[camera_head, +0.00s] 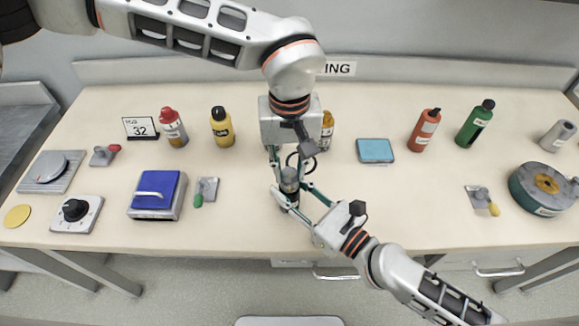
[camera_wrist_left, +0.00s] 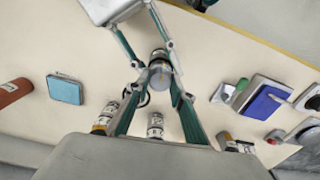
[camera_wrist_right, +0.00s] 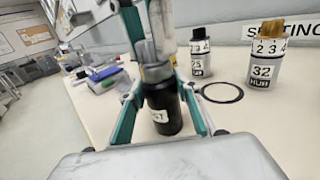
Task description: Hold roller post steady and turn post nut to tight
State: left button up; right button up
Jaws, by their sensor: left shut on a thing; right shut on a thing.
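The roller post (camera_wrist_right: 163,112) is a dark upright cylinder with a white label, standing on the bench near its front edge. The grey post nut (camera_wrist_left: 160,75) sits on its top; it also shows in the head view (camera_head: 289,174). My left gripper (camera_head: 288,180) comes from above and is shut on the nut. My right gripper (camera_head: 292,199) comes in low from the front right and is shut on the dark post body below the nut. The fingers of both grippers hide parts of the post and nut in the head view.
A black ring (camera_wrist_right: 222,92) lies behind the post, near two labelled hub cylinders, one marked 25 (camera_wrist_right: 201,65) and one marked 32 (camera_wrist_right: 264,72). A blue-topped block (camera_head: 158,192) and a green-handled clamp (camera_head: 205,190) stand left. A blue pad (camera_head: 375,150) lies right.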

aim_at(290, 172)
pick_arm(q)
jog(key=o, duration=1.1)
jog(key=shift+o, duration=0.2)
notch_tip(290, 172, up, 12)
pick_arm(e)
jog(key=o, duration=1.4)
jog(key=shift+s, duration=0.1)
